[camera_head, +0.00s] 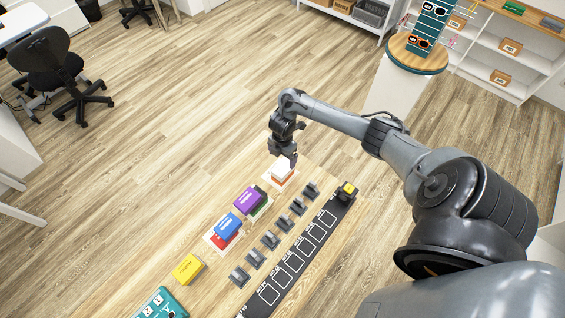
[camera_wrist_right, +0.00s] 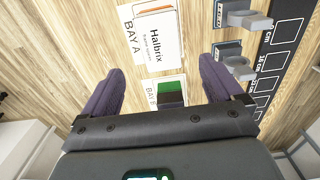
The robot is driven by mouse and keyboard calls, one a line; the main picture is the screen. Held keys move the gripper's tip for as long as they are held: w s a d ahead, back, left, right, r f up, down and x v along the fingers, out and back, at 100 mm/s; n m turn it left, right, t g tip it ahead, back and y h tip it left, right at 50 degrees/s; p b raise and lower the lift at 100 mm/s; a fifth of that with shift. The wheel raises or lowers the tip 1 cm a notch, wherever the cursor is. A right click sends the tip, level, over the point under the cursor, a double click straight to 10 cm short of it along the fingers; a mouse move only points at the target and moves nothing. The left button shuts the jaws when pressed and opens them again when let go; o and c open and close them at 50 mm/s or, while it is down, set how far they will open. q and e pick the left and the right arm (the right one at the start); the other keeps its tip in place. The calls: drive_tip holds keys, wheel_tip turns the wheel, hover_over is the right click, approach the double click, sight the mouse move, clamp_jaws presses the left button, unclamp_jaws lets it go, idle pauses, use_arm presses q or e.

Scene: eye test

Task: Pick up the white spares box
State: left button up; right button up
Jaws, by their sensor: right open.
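The white spares box (camera_head: 282,167) lies at the far end of the wooden table, on a pale card. In the right wrist view the white box (camera_wrist_right: 157,35) shows its "Halbrix" print and an orange mark, lying on the card marked "BAY A" (camera_wrist_right: 130,40). My right gripper (camera_head: 284,154) is over the box's far side in the head view and partly hides it. In the right wrist view my right gripper (camera_wrist_right: 160,76) has its two fingers wide apart, with nothing held between them. The box shows ahead of the fingertips. My left gripper is not in view.
A purple box (camera_head: 246,200) by a green one, a blue box (camera_head: 228,226) by a red one, and a yellow box (camera_head: 187,269) line the table. Several grey holders (camera_head: 269,240) and a black marked strip (camera_head: 292,265) run alongside. A teal item (camera_head: 160,303) lies at the near end.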

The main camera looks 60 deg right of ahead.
sight(283, 167)
drive_tip(key=f, duration=0.4)
drive_tip(key=shift+s+a+b, duration=0.2)
drive_tip(key=shift+a+b, duration=0.1)
drive_tip(key=shift+a, duration=0.05)
drive_tip(key=shift+d+f, duration=0.2)
drive_tip(key=shift+f, duration=0.35)
drive_tip(key=shift+w+d+f+b, duration=0.15)
drive_tip(key=shift+f+b, duration=0.1)
drive_tip(key=shift+f, duration=0.9)
drive_tip(key=shift+d+f+b, duration=0.15)
drive_tip(key=shift+f+b, duration=0.1)
drive_tip(key=shift+f, duration=0.85)
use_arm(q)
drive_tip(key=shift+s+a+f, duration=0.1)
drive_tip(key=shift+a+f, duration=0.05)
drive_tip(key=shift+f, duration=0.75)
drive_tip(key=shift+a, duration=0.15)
use_arm(e)
drive_tip(key=c, duration=1.1)
